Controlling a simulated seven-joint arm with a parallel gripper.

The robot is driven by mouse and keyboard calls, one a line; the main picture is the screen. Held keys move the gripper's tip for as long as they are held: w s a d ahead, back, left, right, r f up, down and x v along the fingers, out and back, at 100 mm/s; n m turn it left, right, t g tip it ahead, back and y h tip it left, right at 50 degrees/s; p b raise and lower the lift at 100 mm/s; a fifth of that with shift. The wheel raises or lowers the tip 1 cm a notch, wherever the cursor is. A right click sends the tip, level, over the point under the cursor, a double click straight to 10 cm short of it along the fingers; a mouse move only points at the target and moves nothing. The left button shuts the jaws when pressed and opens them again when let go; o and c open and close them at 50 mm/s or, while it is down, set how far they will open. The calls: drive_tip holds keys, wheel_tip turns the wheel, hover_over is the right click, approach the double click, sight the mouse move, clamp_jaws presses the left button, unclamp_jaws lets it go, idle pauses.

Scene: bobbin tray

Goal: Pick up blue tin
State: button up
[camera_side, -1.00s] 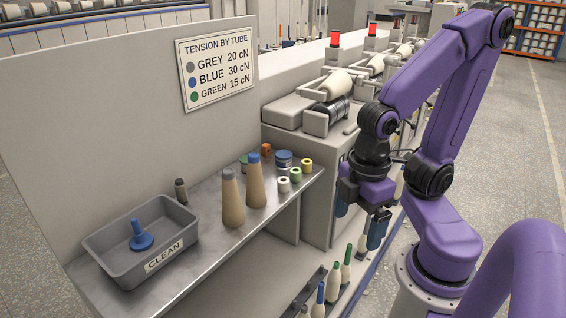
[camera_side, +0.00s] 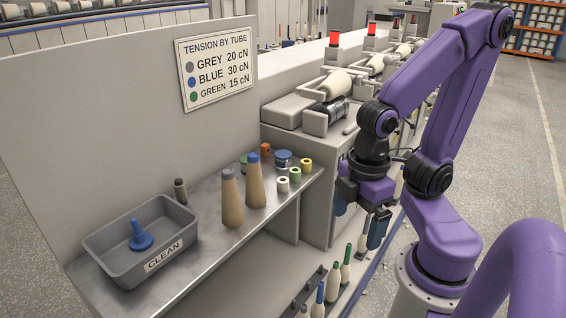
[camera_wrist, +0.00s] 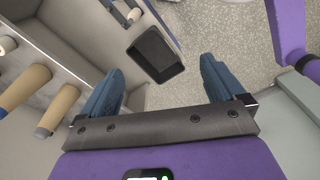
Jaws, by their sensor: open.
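The blue tin (camera_side: 283,159) stands upright towards the far right end of the metal shelf, behind small rolls of thread. My gripper (camera_side: 378,226) hangs to the right of the shelf, well apart from the tin, with its fingers pointing down. In the wrist view my gripper (camera_wrist: 165,85) shows two blue fingers wide apart with nothing between them. I cannot make out the blue tin in the wrist view.
On the shelf (camera_side: 185,268) stand a grey CLEAN bin (camera_side: 110,262) holding a blue bobbin, two tan cones (camera_side: 232,203), small thread rolls (camera_side: 295,173) and an orange block (camera_side: 266,150). A machine (camera_side: 330,190) lies between the shelf and my arm. A dark box (camera_wrist: 155,55) sits below.

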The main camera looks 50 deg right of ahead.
sight(281, 155)
wheel_tip(281, 155, up, 5)
drive_tip(key=w+a+r+n+t+h, duration=0.1)
drive_tip(key=w+h, duration=0.1)
drive_tip(key=w, duration=1)
drive_tip(key=w+a+r+n+t+h, duration=0.1)
drive_tip(key=w+r+h, duration=0.15)
drive_tip(key=w, duration=0.85)
drive_tip(key=w+d+f+n+g+h, duration=0.1)
drive_tip(key=w+d+h, duration=0.2)
drive_tip(key=w+d, duration=0.45)
drive_tip(key=w+d+f+g+h, duration=0.1)
drive_tip(key=w+d+h, duration=0.3)
drive_tip(key=w, duration=0.7)
drive_tip(key=w+d+f+g, duration=0.2)
drive_tip(key=w+d+g, duration=0.1)
drive_tip(key=d, duration=0.7)
wheel_tip(281, 155, down, 13)
drive_tip(key=shift+h, duration=0.45)
drive_tip(key=x, duration=1.7)
drive_tip(key=shift+w+d+f, duration=0.15)
drive_tip(key=shift+w, duration=0.1)
drive_tip(key=c, duration=1.2)
